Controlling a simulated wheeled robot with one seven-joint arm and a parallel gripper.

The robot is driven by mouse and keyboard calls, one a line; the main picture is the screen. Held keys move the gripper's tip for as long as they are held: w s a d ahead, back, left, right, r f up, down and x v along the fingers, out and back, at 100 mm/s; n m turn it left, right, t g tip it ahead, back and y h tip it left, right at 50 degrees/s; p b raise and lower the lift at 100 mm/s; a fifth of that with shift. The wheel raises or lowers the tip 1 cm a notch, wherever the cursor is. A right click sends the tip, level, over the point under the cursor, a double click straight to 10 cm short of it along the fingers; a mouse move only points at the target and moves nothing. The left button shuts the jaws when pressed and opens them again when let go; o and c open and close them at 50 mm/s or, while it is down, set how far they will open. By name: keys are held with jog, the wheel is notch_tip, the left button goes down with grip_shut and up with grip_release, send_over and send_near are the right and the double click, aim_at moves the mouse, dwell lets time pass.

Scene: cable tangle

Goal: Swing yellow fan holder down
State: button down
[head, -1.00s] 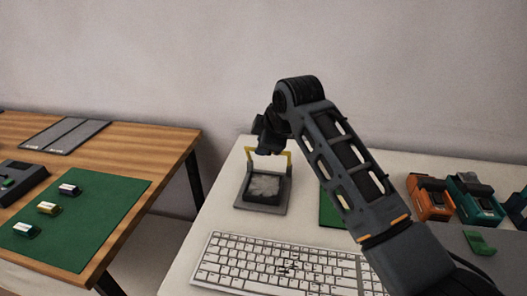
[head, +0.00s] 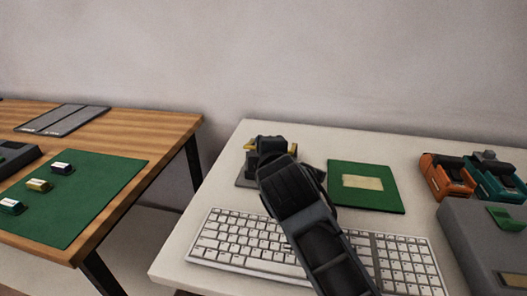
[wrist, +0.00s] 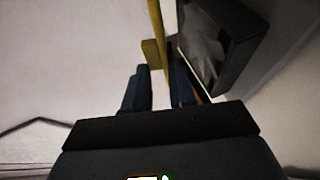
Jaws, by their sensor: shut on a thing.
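The yellow fan holder (head: 250,143) shows as a small yellow piece behind my wrist in the head view; most of it is hidden. In the wrist view it is a long yellow bar (wrist: 155,22) running up between my fingers. My gripper (wrist: 158,72) is shut on this bar. A dark square frame with a grey patterned face (wrist: 212,42) is right of the bar in the wrist view. In the head view my arm covers most of this unit, leaving a bit of its grey base (head: 243,182) visible. How far the holder is tilted is hard to tell.
A white keyboard (head: 235,240) lies in front, partly under my arm. A green board (head: 366,187) with a pale patch is to the right. Orange (head: 446,176) and teal (head: 493,177) devices and a grey box (head: 480,235) stand further right. A wooden table (head: 150,130) is at left.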

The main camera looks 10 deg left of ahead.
jog(key=shift+d+f, duration=0.1)
jog(key=shift+f, duration=0.1)
dwell(0.4)
jog(key=c, duration=1.1)
grip_release()
jog(key=shift+s, duration=0.1)
jog(key=v, duration=0.7)
jog(key=shift+s+d, duration=0.1)
jog(key=shift+s, duration=0.2)
